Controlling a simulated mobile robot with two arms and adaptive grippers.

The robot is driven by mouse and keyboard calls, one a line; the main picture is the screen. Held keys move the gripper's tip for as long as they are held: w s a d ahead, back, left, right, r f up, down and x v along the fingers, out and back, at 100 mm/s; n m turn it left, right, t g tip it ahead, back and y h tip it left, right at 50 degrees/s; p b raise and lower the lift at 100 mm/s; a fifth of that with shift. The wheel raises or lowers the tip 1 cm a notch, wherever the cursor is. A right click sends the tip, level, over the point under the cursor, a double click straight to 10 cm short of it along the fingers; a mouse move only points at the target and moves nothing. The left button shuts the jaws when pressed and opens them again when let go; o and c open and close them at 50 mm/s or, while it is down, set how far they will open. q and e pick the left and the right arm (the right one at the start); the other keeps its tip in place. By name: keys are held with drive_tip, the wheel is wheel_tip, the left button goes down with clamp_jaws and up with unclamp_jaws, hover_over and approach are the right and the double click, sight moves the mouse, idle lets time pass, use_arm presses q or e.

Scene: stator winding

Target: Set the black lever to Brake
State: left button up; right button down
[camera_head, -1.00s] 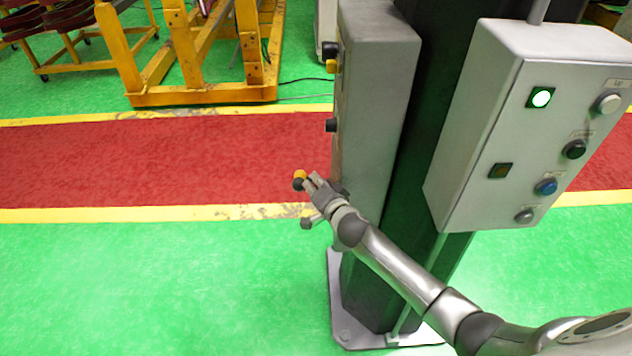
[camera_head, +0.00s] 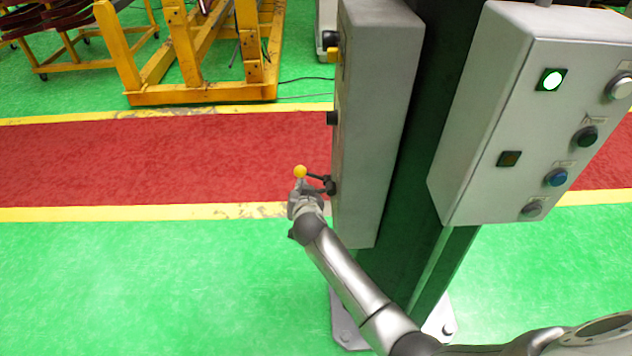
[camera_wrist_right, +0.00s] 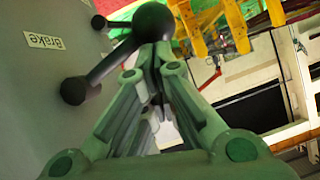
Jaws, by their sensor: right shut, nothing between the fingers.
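The black lever shows in the right wrist view with a round hub on the grey panel, a rod (camera_wrist_right: 108,63) and a black ball knob (camera_wrist_right: 152,20). A "Brake" label (camera_wrist_right: 44,41), upside down there, is on the panel beside it. My right gripper (camera_wrist_right: 152,52) is shut and empty, its fingertips close under the knob; whether they touch it I cannot tell. In the head view my right gripper (camera_head: 300,186) is left of the grey control box (camera_head: 380,110), just below a yellow ball knob (camera_head: 300,171). The black knob is not clear there. My left gripper is not in view.
A second black hub (camera_wrist_right: 98,22) with a rod is close by on the panel. A button box (camera_head: 480,130) with a lit green lamp is on the right of the dark column. Yellow frames (camera_head: 200,95) stand on the floor behind. Left of the control box is open floor.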

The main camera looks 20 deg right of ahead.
drive_tip(key=shift+a+f+n+h+b, duration=0.15)
drive_tip(key=shift+f+n+h+b, duration=0.45)
drive_tip(key=shift+f+n+b, duration=0.35)
drive_tip(key=shift+r, duration=0.1)
